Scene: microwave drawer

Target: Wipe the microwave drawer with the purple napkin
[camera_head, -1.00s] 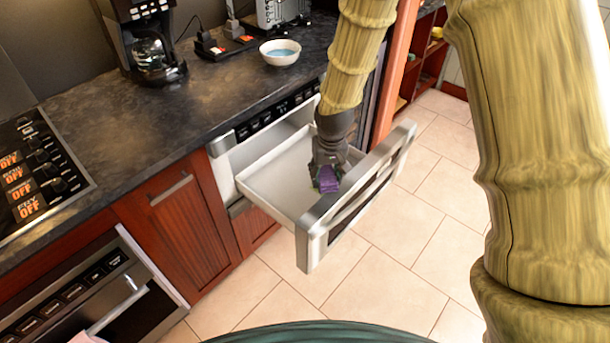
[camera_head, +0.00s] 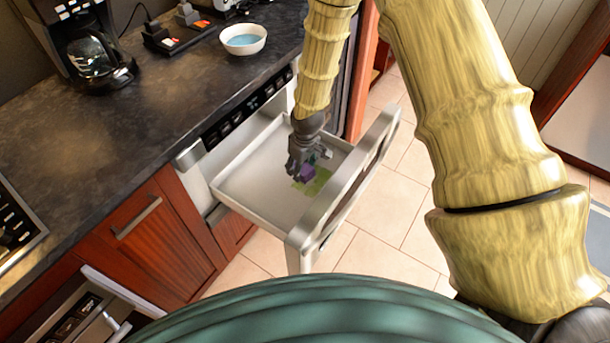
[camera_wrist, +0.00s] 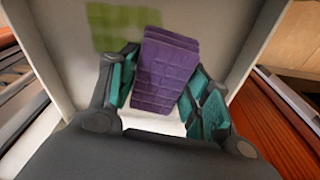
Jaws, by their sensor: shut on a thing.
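The microwave drawer (camera_head: 245,185) is pulled open below the counter, with a pale inner floor and a steel front. My gripper (camera_head: 303,172) is inside the drawer area, shut on the purple napkin (camera_head: 308,173). In the wrist view the folded napkin (camera_wrist: 165,70) sits between the teal finger pads of my gripper (camera_wrist: 162,88). A green patch (camera_head: 313,182) marks the drawer floor beside the napkin; it also shows in the wrist view (camera_wrist: 115,25). I cannot tell whether the napkin touches the floor.
The drawer's steel front (camera_head: 345,185) stands as a raised edge on the right. The dark counter (camera_head: 130,130) holds a white bowl (camera_head: 243,47) with blue contents and a coffee maker (camera_head: 85,55). Tiled floor (camera_head: 405,205) lies beyond the drawer.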

